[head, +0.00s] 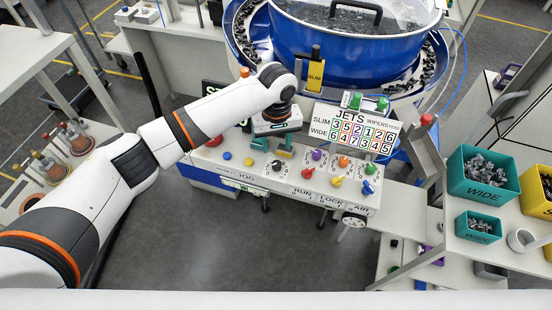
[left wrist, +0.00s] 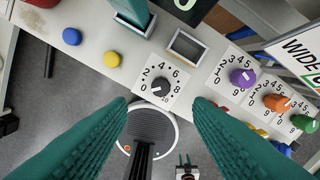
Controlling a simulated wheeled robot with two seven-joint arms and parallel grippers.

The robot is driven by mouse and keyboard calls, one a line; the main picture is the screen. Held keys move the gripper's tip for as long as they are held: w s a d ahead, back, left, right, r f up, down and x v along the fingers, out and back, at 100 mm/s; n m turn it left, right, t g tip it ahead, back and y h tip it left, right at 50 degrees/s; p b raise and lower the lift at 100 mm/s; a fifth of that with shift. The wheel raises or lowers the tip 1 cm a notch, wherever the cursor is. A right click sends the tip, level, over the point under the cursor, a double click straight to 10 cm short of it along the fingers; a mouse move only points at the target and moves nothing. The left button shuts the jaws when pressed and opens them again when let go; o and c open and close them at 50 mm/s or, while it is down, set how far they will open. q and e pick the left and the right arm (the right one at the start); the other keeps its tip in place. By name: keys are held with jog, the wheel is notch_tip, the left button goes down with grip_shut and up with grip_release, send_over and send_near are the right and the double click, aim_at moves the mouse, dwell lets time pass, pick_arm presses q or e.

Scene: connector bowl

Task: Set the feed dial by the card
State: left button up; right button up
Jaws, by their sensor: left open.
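The black numbered dial (left wrist: 160,89) sits on a white plate marked 0 to 10 on the panel. A small pale mark on its knob points left, toward the low numbers. It also shows small in the head view (head: 277,165). The card (head: 352,131) is headed JETS, with SLIM and WIDE rows of coloured numbers; part of it shows at the right of the left wrist view (left wrist: 301,50). My left gripper (head: 272,147) is open and empty over the panel. Its green fingers (left wrist: 160,104) spread to either side below the dial. My right gripper is not in view.
Purple (head: 317,155), orange (head: 343,162) and several other coloured knobs stand right of the dial. Blue (left wrist: 71,37) and yellow (left wrist: 111,59) buttons lie left. A blue bowl feeder (head: 340,45) with a yellow SLIM tag (head: 315,76) stands behind. Part bins (head: 480,195) are at right.

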aim_at(277, 163)
pick_arm(q)
notch_tip(277, 163, down, 9)
jog(key=shift+f+p, duration=0.15)
jog(key=shift+p, duration=0.5)
jog(key=shift+c, duration=0.6)
jog(key=c, duration=0.9)
